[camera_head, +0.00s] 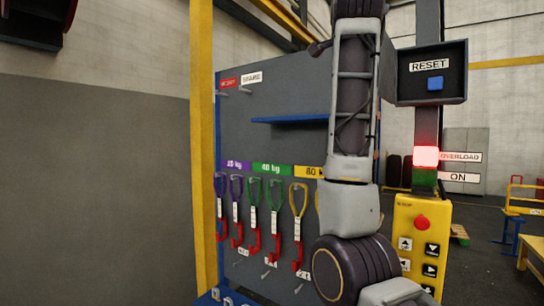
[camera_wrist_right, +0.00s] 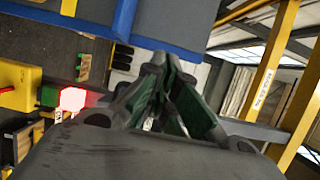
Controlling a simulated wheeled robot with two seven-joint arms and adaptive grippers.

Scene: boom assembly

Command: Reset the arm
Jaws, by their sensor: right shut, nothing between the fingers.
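The RESET box (camera_head: 431,72) is dark and mounted on a post at the upper right, with a blue button (camera_head: 435,83) under the RESET label. An arm of mine rises through the middle of the head view and leaves at the top edge, left of the box. Its gripper is out of that view. In the right wrist view my right gripper (camera_wrist_right: 166,65) is shut and empty. I cannot make out the blue button in the wrist view. My left gripper is in neither view.
The overload lamp (camera_head: 426,156) glows red below the RESET box. A yellow control pendant (camera_head: 421,240) with a red button stands under it. A grey board (camera_head: 290,85) with several hanging slings is behind my arm. A yellow post (camera_head: 202,150) stands left of it.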

